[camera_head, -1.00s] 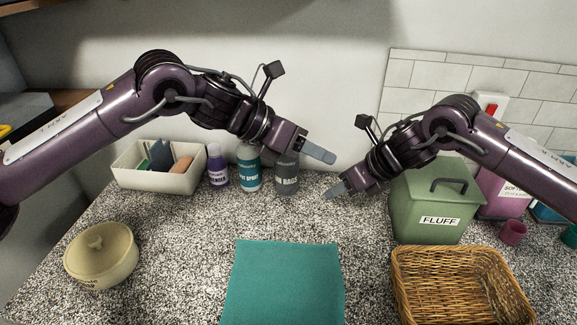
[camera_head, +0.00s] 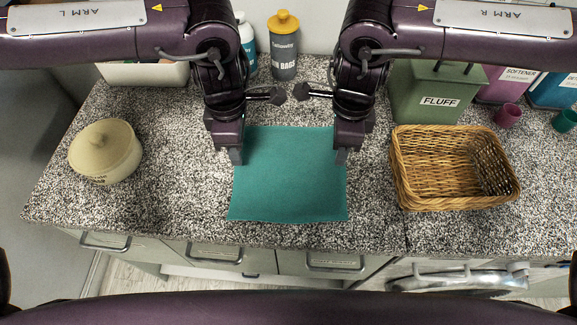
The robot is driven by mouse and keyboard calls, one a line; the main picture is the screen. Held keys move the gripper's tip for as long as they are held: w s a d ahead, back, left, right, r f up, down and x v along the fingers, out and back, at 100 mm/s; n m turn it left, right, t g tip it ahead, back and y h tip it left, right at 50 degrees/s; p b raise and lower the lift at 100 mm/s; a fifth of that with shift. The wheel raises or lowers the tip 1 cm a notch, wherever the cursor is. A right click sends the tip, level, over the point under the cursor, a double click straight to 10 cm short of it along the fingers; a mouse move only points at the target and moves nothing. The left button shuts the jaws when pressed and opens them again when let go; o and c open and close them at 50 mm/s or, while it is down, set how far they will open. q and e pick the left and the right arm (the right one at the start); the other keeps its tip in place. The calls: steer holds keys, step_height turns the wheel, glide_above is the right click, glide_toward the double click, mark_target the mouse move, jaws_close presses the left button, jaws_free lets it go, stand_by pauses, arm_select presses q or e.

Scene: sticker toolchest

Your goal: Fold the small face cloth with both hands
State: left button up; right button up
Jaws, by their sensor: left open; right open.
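The teal face cloth (camera_head: 290,180) lies flat and unfolded on the speckled countertop. My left gripper (camera_head: 236,157) points down at the cloth's left edge, in its upper part. My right gripper (camera_head: 341,157) points down at the cloth's right edge, at about the same height. Both grippers are open. Nothing shows between their fingers. I cannot tell whether the fingertips touch the cloth. The arms hide parts of the cloth's far corners.
A wicker basket (camera_head: 405,193) stands right of the cloth, with a green FLUFF bin (camera_head: 420,104) behind it. A lidded cream pot (camera_head: 105,152) stands at left. Bottles, including a grey one (camera_head: 284,60), stand behind. The counter's front edge (camera_head: 290,246) is close below the cloth.

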mark_target(242, 169)
arm_select(q)
step_height(242, 169, down, 5)
steer(key=shift+a+f, duration=0.1)
steer(key=shift+a, duration=0.05)
arm_select(e)
steer(key=f, duration=0.5)
steer(key=shift+a, duration=0.2)
arm_select(q)
steer(key=shift+f, duration=0.45)
arm_select(e)
steer(key=shift+d+f, duration=0.1)
steer(key=shift+f, duration=0.4)
arm_select(q)
steer(key=shift+f, duration=0.25)
arm_select(e)
steer(key=shift+f, duration=0.25)
arm_select(q)
steer(key=shift+r, duration=0.1)
arm_select(e)
steer(key=shift+r, duration=0.1)
arm_select(q)
steer(key=shift+c, duration=0.2)
arm_select(e)
steer(key=shift+c, duration=0.2)
